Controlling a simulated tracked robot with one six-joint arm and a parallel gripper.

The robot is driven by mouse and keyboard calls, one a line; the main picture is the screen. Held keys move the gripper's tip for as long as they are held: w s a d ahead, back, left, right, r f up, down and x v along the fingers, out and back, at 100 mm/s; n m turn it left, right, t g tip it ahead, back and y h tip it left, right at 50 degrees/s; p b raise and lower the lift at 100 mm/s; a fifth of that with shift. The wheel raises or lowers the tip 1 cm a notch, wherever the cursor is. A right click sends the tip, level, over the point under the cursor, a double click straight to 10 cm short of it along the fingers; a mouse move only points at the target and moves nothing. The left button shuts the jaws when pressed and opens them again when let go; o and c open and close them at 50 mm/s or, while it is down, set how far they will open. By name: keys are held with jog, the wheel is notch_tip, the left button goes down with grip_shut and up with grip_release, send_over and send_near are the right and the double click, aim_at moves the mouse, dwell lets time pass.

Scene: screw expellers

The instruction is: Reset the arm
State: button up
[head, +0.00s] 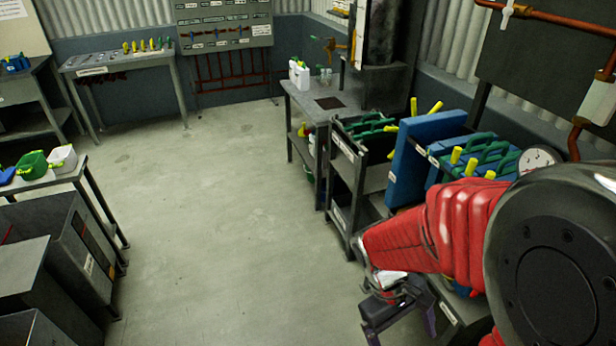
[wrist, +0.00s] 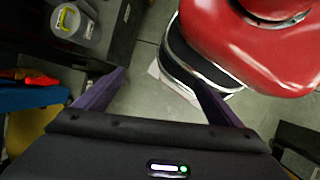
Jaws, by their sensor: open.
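My gripper (head: 392,308) hangs at the end of my red arm at the lower right of the head view. In the wrist view its two purple fingers stand wide apart, with the gap of my gripper (wrist: 158,82) empty over the grey floor. My red arm and base parts show at the top right of that view. In the head view my arm hides part of the shelving behind it, and the fingers are only partly visible.
A dark shelf cart (head: 342,178) and blue panels (head: 408,160) with green and yellow tools stand close to my arm. A pressure gauge (head: 538,158) is at the right. A grey container (wrist: 74,22) shows in the wrist view. The middle floor (head: 225,215) is clear.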

jog(key=a+r+m+t+y, duration=0.2)
jog(key=r+t, duration=0.2)
jog(key=r, duration=0.6)
jog(key=w+a+r+m+t+y, duration=0.1)
jog(key=r+t, duration=0.4)
jog(key=r, duration=0.5)
jog(key=shift+w+a+m+y, duration=0.15)
jog(key=shift+a+m+y, duration=0.25)
jog(key=shift+a+m, duration=0.6)
jog(key=shift+d, duration=0.2)
